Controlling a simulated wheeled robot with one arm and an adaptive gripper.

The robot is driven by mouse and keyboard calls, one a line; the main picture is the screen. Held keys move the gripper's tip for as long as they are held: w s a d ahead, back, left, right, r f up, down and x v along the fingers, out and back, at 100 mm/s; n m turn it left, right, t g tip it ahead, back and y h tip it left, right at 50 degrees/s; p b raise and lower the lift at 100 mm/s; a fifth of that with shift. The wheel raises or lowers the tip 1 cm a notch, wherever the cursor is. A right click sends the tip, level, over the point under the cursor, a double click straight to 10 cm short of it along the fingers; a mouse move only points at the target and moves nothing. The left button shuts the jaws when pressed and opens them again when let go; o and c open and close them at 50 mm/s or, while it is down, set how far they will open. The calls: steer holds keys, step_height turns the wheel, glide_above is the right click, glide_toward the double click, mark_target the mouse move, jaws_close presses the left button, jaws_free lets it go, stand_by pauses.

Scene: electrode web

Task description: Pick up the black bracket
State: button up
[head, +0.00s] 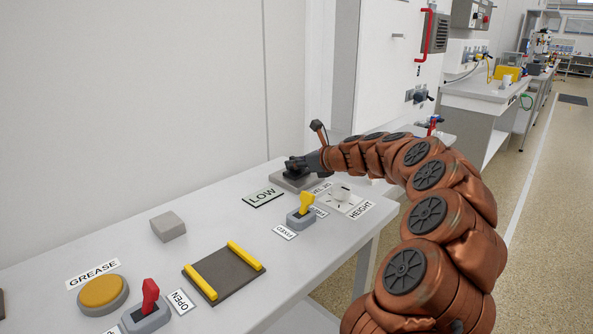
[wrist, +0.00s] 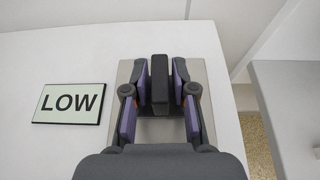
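The black bracket (wrist: 159,85) stands on a grey plate (wrist: 213,92) in the wrist view, with a dark, wider base part lower between the fingers. My gripper (wrist: 161,78) has its two purple-padded fingers on either side of the bracket's upright part. A narrow gap seems to show on each side, so the fingers look open around it. In the head view my gripper (head: 300,164) is low over the grey plate (head: 283,182) at the far part of the table. There it largely hides the bracket.
A LOW sign (head: 263,197) lies left of the plate. A yellow switch (head: 305,205) and a HEIGHT dial (head: 341,194) are close in front. Nearer are a grey block (head: 168,226), a yellow-railed plate (head: 232,280), a GREASE button (head: 102,292) and a red switch (head: 149,298). A wall rises behind.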

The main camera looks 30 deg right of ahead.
jaws_close()
